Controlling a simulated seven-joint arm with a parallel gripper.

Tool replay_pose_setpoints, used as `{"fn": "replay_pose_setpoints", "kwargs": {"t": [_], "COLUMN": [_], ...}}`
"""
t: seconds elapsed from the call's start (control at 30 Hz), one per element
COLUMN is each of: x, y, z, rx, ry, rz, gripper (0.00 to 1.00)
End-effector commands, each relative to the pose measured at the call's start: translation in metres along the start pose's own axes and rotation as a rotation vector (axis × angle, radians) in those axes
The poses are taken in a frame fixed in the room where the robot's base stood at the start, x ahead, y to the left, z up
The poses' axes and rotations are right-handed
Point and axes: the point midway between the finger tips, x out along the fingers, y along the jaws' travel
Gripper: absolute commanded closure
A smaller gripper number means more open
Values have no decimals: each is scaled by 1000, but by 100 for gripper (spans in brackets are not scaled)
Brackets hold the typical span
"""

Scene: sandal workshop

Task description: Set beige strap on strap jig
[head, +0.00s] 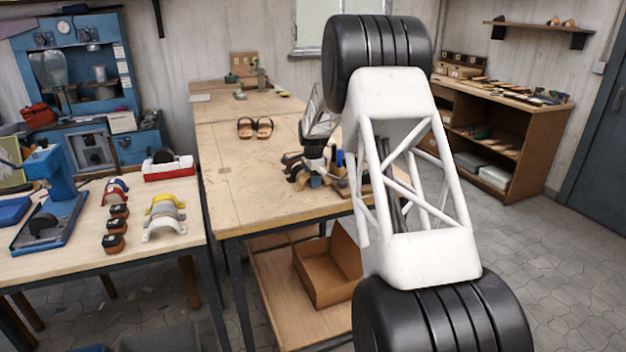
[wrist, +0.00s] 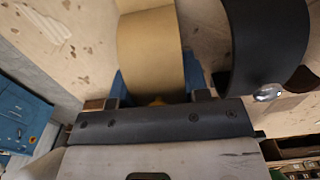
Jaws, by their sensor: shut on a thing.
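The beige strap (wrist: 152,48) is a wide curved band in the wrist view. My gripper (wrist: 150,98) is shut on its lower end, and the band extends away from the fingers. Blue pieces (wrist: 193,72) flank the strap near the fingertips; I cannot tell whether they belong to the strap jig. In the head view my arm reaches over the middle table to a dark cluster, where the strap and fingertips are too small to make out. I cannot identify the strap jig for certain.
A black strap with a metal stud (wrist: 265,45) is close on the right in the wrist view. Sandals (head: 255,128) lie on the middle table (head: 230,190). Yellow, grey and white straps (head: 165,216) stand on the left bench. The middle table's near left part is clear.

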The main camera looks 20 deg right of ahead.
Motion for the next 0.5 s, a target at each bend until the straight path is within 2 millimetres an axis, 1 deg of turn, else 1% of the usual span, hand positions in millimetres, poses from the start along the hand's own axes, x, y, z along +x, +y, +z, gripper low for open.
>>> {"fn": "replay_pose_setpoints", "kwargs": {"t": [0.03,0.17,0.2,0.5], "x": [0,0,0,0], "y": [0,0,0,0], "z": [0,0,0,0], "rx": [0,0,0,0], "ry": [0,0,0,0], "rz": [0,0,0,0], "gripper": [55,35,33,33]}}
